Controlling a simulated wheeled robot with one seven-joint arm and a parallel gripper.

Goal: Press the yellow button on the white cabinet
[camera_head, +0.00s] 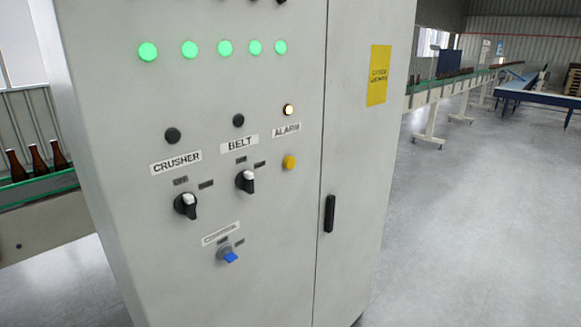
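The white cabinet (270,220) stands close in front of me and fills the left and middle of the head view. The yellow button (289,162) is small and round, on the cabinet's front panel below the ALARM label (286,130). A small lit lamp (288,109) glows pale orange above that label. My gripper is not in view, and nothing covers the button.
Black knobs (187,205) (246,181) and a blue switch (229,255) sit left of the button. A black door handle (329,213) is to its right. Bottles (38,160) stand on a conveyor at left. Open floor (480,210) lies at right.

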